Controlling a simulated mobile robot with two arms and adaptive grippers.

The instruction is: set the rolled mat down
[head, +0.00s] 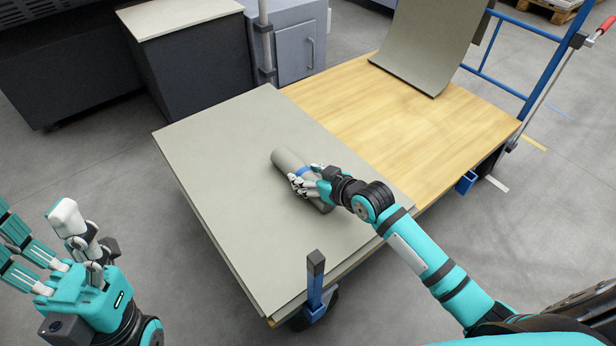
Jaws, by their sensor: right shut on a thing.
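The rolled mat (290,161) is a grey cylinder with a blue band around its middle. It lies slantwise at the surface of the grey sheet (225,150) on the cart; I cannot tell whether it touches the sheet. My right gripper (305,184) is shut on the rolled mat, and its fingers hide part of the roll's middle and near end. My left gripper (45,240) is at the lower left, off the cart, with its fingers spread and nothing between them.
The cart's wooden deck (400,120) is bare to the right of the sheet. A curved grey sheet (425,40) stands at its back. A blue post (315,285) rises at the near corner, and a blue rail frame (545,75) at the right. A dark cabinet (195,75) stands behind.

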